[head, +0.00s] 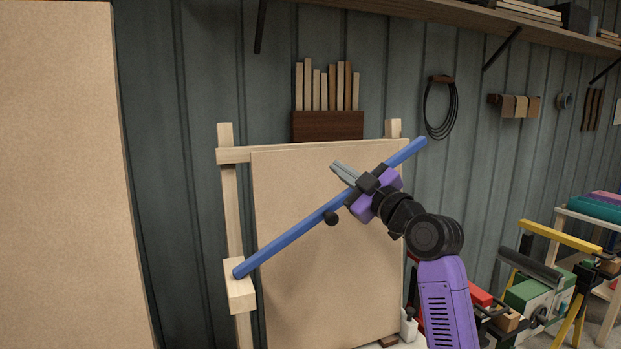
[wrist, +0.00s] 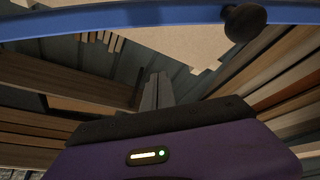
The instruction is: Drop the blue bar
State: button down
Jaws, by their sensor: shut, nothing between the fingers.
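The blue bar (head: 290,240) slants across a wooden frame in the head view. Its lower left end meets a pale wooden block (head: 240,287) on the left post, and its upper right end reaches past the right post. A black knob (head: 331,218) sits on or against the bar. My gripper (head: 338,170) is in front of the bar's upper half and hides part of it; its fingers point up and left and are together, empty. In the wrist view the bar (wrist: 130,17) crosses the top, apart from the shut fingers (wrist: 155,90). The knob (wrist: 246,22) shows there too.
A tan board (head: 325,250) fills the wooden frame. A large tan panel (head: 60,180) stands close at the left. A holder with upright wooden strips (head: 328,126) is above the frame. Shelves and a black coil (head: 441,108) are on the wall. A green machine (head: 540,293) stands at the right.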

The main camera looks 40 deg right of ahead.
jog(key=s+d+f+m+h+b, duration=0.1)
jog(key=d+f+m+b, duration=0.1)
jog(key=f+b, duration=0.3)
jog(key=d+f+m+h+b, duration=0.1)
jog(key=d+f+m+b, duration=0.2)
jog(key=f, duration=0.7)
jog(key=s+d+f+m+h+b, duration=0.1)
jog(key=d+f+m+h+b, duration=0.1)
jog(key=f+b, duration=0.5)
jog(key=shift+s+d+f+m, duration=0.35)
jog(key=shift+d+m, duration=0.4)
jog(key=shift+m, duration=0.55)
notch_tip(320, 180, up, 6)
jog(key=r+p, duration=0.1)
jog(key=p, duration=0.3)
jog(key=b+v, duration=0.1)
jog(key=v, duration=0.9)
jog(key=shift+a+f, duration=0.3)
jog(key=shift+f, duration=0.25)
jog(key=shift+s, duration=0.1)
